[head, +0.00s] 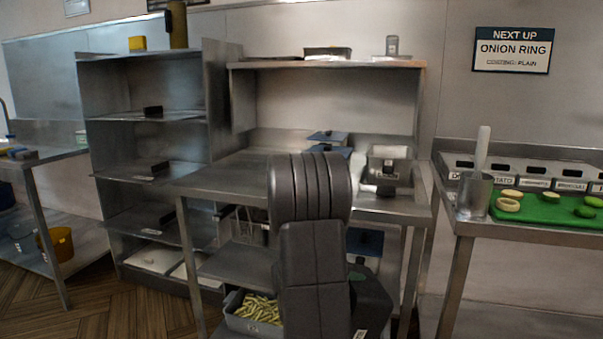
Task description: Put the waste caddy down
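I cannot make out the waste caddy for certain. A dark, box-like shape (372,303) with a small pale label shows low at the right side of my arm, partly hidden by it. I cannot tell whether it is the caddy or part of my own body. My dark grey arm stands upright in the middle of the head view and covers part of the steel table (222,181). My gripper and its fingers do not show, so I cannot see whether they hold anything.
A grey tub of fries (236,318) sits low beside my arm. Steel shelves (150,119) stand behind at left. An orange-yellow bucket (58,244) is under the left bench. At right, a counter carries a green board (545,207) and a metal pot (474,196). Wooden floor (130,305) is clear at left.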

